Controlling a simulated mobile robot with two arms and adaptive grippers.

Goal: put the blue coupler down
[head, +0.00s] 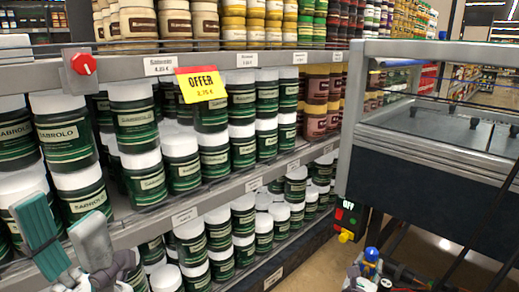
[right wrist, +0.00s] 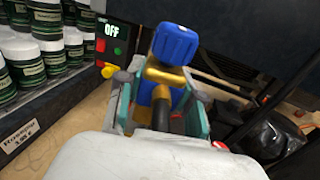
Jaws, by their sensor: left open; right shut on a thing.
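The blue coupler (right wrist: 174,46) has a ribbed blue cap, a brass-coloured middle and a blue lower body. It stands out between the teal-lined fingers of my right gripper (right wrist: 160,108), which is shut on it. In the head view the coupler (head: 371,255) is small, at the bottom edge right of centre, with my right gripper mostly cut off by the frame. My left gripper (head: 66,243) is at the lower left of the head view, fingers apart and empty, in front of the shelf jars. What lies directly under the coupler is hidden.
Shelves of green-labelled jars (head: 146,172) fill the left and middle. A control panel (head: 347,220) reads OFF, with red, green and yellow buttons. A red knob (head: 83,64) sits on the shelf edge. A dark glass-topped cabinet (head: 430,165) stands at right. Dark bars cross the lower right.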

